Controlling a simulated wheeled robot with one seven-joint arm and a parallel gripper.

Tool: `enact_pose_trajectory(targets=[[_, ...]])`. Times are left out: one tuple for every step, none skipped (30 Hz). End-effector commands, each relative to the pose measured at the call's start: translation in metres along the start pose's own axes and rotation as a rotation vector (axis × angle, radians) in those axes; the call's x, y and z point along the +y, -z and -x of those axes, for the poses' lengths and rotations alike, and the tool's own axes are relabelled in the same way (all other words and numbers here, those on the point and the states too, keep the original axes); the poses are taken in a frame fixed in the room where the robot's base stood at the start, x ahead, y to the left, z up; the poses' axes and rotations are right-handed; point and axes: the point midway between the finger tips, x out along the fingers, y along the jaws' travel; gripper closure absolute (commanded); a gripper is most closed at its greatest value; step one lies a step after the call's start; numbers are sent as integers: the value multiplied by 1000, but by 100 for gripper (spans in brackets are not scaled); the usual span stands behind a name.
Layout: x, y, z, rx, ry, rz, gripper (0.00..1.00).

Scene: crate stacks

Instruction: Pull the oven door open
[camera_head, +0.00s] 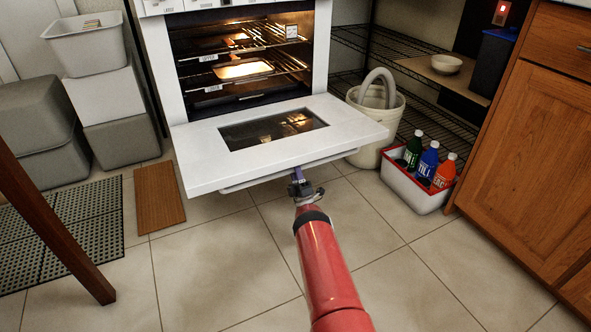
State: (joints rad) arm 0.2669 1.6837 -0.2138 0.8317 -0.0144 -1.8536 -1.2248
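The white oven (158,60) stands at the top centre with its lit inside, racks and a tray (243,70) showing. Its door (195,168) is folded down and lies close to level, with a dark window in the middle. The door's handle (290,172) runs under the front edge. My gripper (298,176) is at the middle of the handle, at the end of my red arm. Its fingertips are partly hidden by the door's edge, so I cannot tell whether they close on the handle.
A red-and-white crate (410,187) with several bottles and a white bucket (365,150) stand right of the door. Grey bins (30,115) stand left. A wooden table leg (50,225) is at the left front. The tiled floor before the oven is mostly clear.

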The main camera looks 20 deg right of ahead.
Motion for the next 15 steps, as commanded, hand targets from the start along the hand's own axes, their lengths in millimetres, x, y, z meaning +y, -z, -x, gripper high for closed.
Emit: enact_pose_trajectory(targets=[[1, -1, 0, -1, -3, 2, 60], [1, -1, 0, -1, -3, 2, 60], [1, -2, 0, -1, -3, 2, 60], [1, -2, 1, -2, -3, 2, 60], [1, -2, 1, -2, -2, 3, 60], [1, -2, 1, -3, -2, 3, 60], [1, -2, 2, -3, -2, 3, 60], [1, -2, 2, -3, -2, 3, 60], [1, -2, 2, -3, -2, 3, 60], [1, -3, 2, -3, -2, 3, 60], [1, -3, 4, -4, -1, 3, 60], [0, -3, 6, -4, 0, 3, 60], [0, -3, 9, -4, 1, 3, 60], [0, -3, 13, -4, 2, 3, 60], [0, -2, 18, -4, 2, 2, 60]])
